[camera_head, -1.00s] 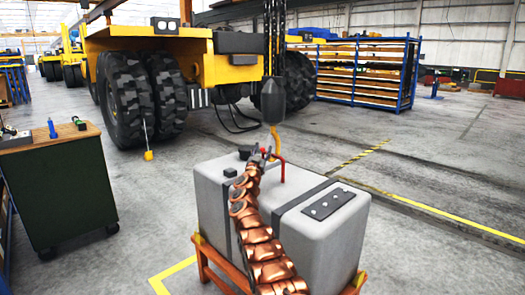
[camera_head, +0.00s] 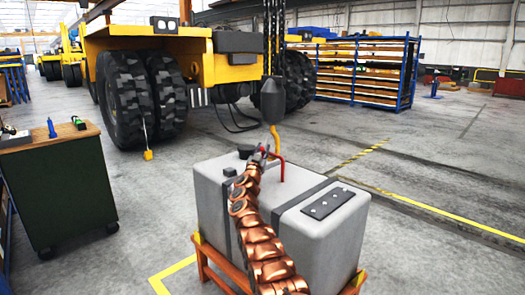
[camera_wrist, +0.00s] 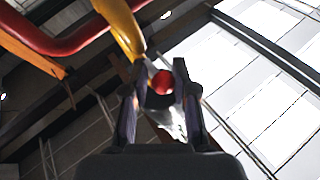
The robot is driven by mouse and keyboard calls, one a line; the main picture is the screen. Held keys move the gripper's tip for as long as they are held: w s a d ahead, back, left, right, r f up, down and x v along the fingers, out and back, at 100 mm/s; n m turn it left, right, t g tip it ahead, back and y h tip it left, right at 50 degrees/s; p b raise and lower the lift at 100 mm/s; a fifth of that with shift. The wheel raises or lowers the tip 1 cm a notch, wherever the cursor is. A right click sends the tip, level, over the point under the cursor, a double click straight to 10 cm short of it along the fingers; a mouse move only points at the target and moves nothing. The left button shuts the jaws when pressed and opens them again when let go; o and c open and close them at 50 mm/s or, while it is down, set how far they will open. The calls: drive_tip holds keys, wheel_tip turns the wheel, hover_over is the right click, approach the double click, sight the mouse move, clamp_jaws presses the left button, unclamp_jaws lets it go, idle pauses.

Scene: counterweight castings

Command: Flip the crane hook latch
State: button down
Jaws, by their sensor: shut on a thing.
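The yellow crane hook (camera_head: 275,136) hangs below a dark hook block (camera_head: 273,100), above the grey casting. In the wrist view the hook (camera_wrist: 122,28) comes down from the top, left of my fingers. My gripper (camera_head: 266,154) is at the hook's lower end, and it also shows in the wrist view (camera_wrist: 161,80). Its two dark fingers are shut on the latch, whose red rounded end (camera_wrist: 162,82) shows between the fingertips. A pale grey part (camera_wrist: 172,118) lies below that red end. Where the latch joins the hook is hard to make out.
A red lifting bar (camera_head: 282,168) rises from the casting (camera_head: 325,232) close beside my gripper. The casting rests on an orange stand (camera_head: 212,272). A green cabinet (camera_head: 62,195) stands left and a large yellow vehicle (camera_head: 160,45) behind.

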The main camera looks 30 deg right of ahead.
drive_tip(key=shift+w+a+r, duration=0.1)
drive_tip(key=shift+a+r, duration=0.15)
drive_tip(key=shift+a, duration=0.1)
